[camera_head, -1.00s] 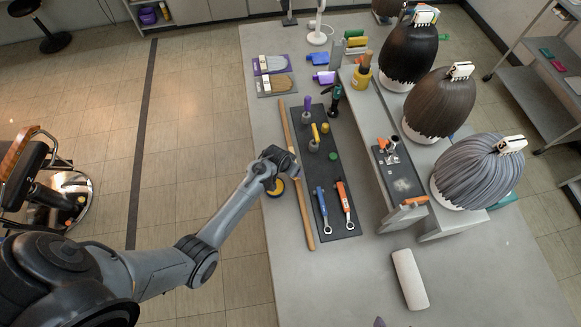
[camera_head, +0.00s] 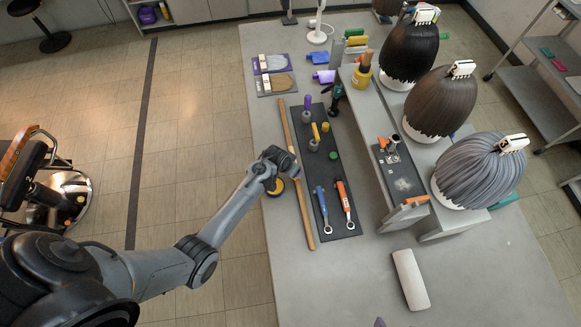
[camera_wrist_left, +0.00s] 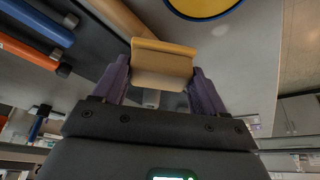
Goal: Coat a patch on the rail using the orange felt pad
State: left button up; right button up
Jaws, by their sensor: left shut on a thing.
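The rail is a long wooden bar (camera_head: 304,215) lying along the left side of the bench beside a dark tool mat. My left gripper (camera_head: 284,165) is at the bar's middle. In the left wrist view its purple fingers (camera_wrist_left: 162,88) are shut on an orange-tan felt pad (camera_wrist_left: 163,62). The wooden bar (camera_wrist_left: 118,14) runs up to the pad there, and the pad overlaps its end in the picture. I cannot tell whether they touch. A purple tip at the bottom edge, likely my right gripper (camera_head: 379,322), barely shows.
A yellow disc with a blue rim (camera_head: 276,187) lies left of the bar, close to my left gripper. The dark mat (camera_head: 330,180) holds blue and orange wrenches and several small tools. A white roll (camera_head: 409,279) and wigs on stands are to the right. The front bench is mostly clear.

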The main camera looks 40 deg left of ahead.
pick_arm(q)
jog(key=shift+f+b, duration=0.5)
jog(key=shift+f, duration=0.35)
jog(key=shift+w+d, duration=0.1)
